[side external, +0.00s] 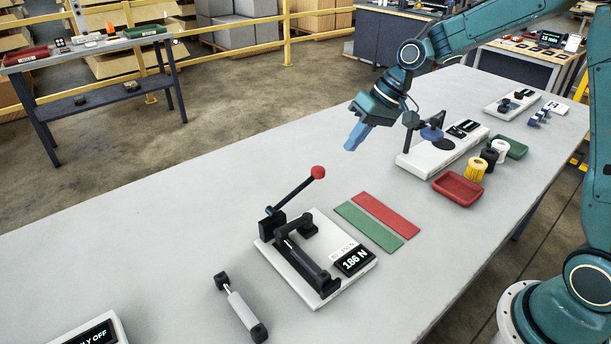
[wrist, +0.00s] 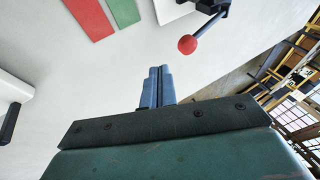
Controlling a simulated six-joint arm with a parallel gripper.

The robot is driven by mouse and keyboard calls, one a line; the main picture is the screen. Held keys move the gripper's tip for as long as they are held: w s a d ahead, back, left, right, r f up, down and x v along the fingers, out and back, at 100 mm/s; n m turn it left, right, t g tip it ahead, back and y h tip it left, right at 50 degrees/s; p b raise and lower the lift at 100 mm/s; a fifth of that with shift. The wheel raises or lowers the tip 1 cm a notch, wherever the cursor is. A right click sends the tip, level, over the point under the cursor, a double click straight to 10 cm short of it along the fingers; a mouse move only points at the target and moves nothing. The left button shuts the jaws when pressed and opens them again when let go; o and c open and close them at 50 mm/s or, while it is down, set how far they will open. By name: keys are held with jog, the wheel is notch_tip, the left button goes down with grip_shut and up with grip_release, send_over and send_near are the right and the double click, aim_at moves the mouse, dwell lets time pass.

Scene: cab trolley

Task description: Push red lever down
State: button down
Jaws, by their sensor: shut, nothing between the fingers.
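The red lever is a black arm with a round red knob (side external: 318,172), tilted up to the right from a black pivot on a white test fixture (side external: 285,272). The fixture carries black clamp parts and a display reading about 186 N. The red knob also shows in the wrist view (wrist: 187,44), above and right of my fingers. My gripper (side external: 352,146) is shut and empty, its blue fingers above the table, right of the knob and apart from it. In the wrist view the closed blue fingers (wrist: 157,84) point over bare table.
A green strip (side external: 368,227) and a red strip (side external: 386,214) lie right of the fixture. A loose black-and-grey cylinder (side external: 241,308) lies to its left. A red tray (side external: 458,189), several spools and another white fixture (side external: 420,158) stand farther right. The table left of the knob is clear.

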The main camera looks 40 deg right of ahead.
jog(key=shift+v, duration=1.7)
jog(key=shift+d, duration=0.1)
jog(key=s+a+r+t+h, duration=0.1)
jog(key=s+r, duration=0.3)
jog(key=s, duration=0.3)
jog(key=s+a+r+h, duration=0.1)
jog(key=s+r+h, duration=0.1)
jog(key=s+r, duration=0.35)
jog(key=s+d+f+t+h, duration=0.1)
jog(key=s+f, duration=0.1)
jog(key=s, duration=1.3)
jog(key=shift+f+n, duration=0.2)
jog(key=shift+n, duration=0.1)
